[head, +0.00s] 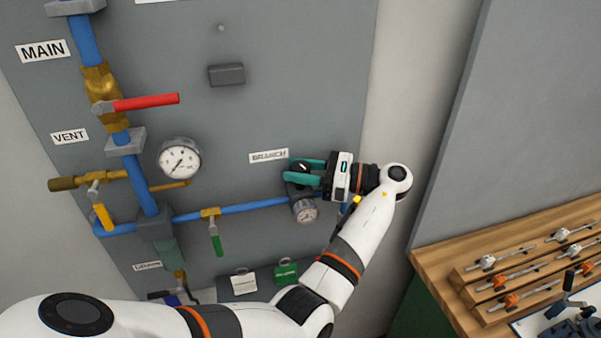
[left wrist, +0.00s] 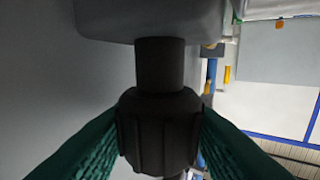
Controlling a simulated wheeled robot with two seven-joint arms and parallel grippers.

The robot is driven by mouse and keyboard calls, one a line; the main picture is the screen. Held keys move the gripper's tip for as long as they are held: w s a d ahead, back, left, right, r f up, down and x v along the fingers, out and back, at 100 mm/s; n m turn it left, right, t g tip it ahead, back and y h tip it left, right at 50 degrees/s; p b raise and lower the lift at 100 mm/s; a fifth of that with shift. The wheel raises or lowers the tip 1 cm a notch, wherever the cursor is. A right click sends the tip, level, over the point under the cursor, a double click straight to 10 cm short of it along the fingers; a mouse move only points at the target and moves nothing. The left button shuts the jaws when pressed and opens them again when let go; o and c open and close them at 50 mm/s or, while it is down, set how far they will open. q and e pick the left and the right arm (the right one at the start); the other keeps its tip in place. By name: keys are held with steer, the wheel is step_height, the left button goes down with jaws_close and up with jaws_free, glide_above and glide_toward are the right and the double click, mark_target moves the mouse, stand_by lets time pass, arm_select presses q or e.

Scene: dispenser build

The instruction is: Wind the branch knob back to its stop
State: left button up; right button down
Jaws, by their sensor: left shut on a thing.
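The branch knob is a black ribbed knob (left wrist: 158,130) on a dark stem, filling the middle of the left wrist view. In the head view the knob (head: 301,167) shows beside the BRANCH label (head: 269,156), partly covered by the fingers. My left gripper (head: 305,171) has its teal fingers on either side of the knob and is shut on it. In the left wrist view the left gripper's fingers (left wrist: 160,145) press the knob from both sides. A small gauge (head: 305,210) sits just below the knob. My right gripper is not in view.
The grey panel carries blue pipes, a red lever (head: 146,102), a yellow lever (head: 103,216), a green lever (head: 216,240) and a larger gauge (head: 179,159). A wooden bench (head: 440,264) with racked parts stands at right.

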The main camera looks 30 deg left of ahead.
arm_select(q)
steer(key=shift+n+g+h+b, duration=0.75)
steer(key=shift+n+g, duration=0.25)
steer(key=shift+g, duration=0.7)
steer(key=o, duration=0.7)
steer(key=shift+a, duration=0.1)
